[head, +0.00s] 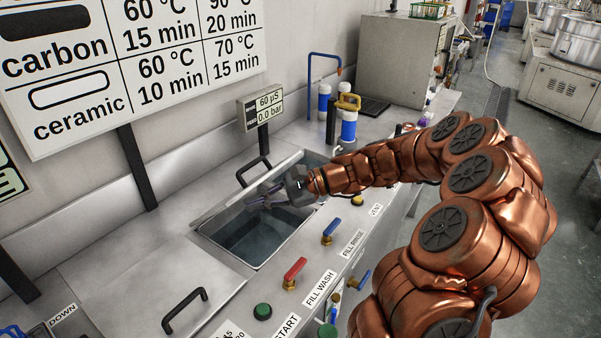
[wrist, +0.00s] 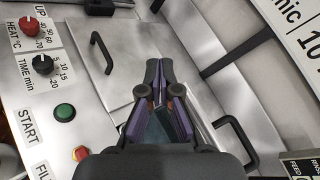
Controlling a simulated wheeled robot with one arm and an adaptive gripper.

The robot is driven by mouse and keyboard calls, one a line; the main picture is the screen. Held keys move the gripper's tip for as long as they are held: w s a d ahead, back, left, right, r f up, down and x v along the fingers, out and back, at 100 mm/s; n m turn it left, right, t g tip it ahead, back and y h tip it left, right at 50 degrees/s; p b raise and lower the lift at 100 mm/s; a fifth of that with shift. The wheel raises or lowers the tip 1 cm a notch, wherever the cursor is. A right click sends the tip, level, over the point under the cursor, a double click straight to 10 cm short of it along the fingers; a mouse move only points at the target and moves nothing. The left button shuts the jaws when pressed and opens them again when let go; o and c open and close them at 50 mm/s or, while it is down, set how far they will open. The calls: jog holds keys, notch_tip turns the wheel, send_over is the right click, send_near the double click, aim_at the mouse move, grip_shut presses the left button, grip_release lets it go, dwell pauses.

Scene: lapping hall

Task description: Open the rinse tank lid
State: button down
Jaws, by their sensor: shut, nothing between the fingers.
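The rinse tank (head: 250,240) is an open rectangular basin with water in it, set in the steel counter. Its steel lid (head: 225,203) stands raised along the wall side, tilted back, with a black bar handle (head: 254,170) on it. The handle also shows at lower right in the wrist view (wrist: 238,142). My gripper (head: 254,202) reaches over the tank opening from the right, close in front of the raised lid. In the wrist view its fingers (wrist: 159,68) are together and empty. Whether they touch the lid is unclear.
A closed lid with a black handle (head: 185,310) lies left of the tank. Red (head: 295,270) and blue (head: 330,230) valves line the front edge. A small display (head: 264,108) stands behind, with filter canisters (head: 348,125) at right. A large sign (head: 130,70) hangs above.

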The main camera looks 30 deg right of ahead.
jog(key=w+d+f+m+t+h+b, duration=0.1)
jog(key=w+d+f+m+t+h, duration=0.25)
jog(key=d, duration=0.65)
jog(key=w+d+f+m+t+h+b, duration=0.15)
jog(key=d+f+m+t, duration=0.25)
jog(key=d+m, duration=0.45)
jog(key=w+d+f+m+t+h+b, duration=0.1)
jog(key=w+d+f+m+t, duration=0.25)
jog(key=d, duration=0.75)
jog(key=w+a+r+p, duration=0.3)
jog(key=w+a+p, duration=0.1)
jog(key=w, duration=0.6)
jog(key=shift+w+a, duration=0.25)
jog(key=shift+a, duration=0.35)
jog(key=shift+r+m, duration=0.1)
jog(key=shift+m, duration=0.15)
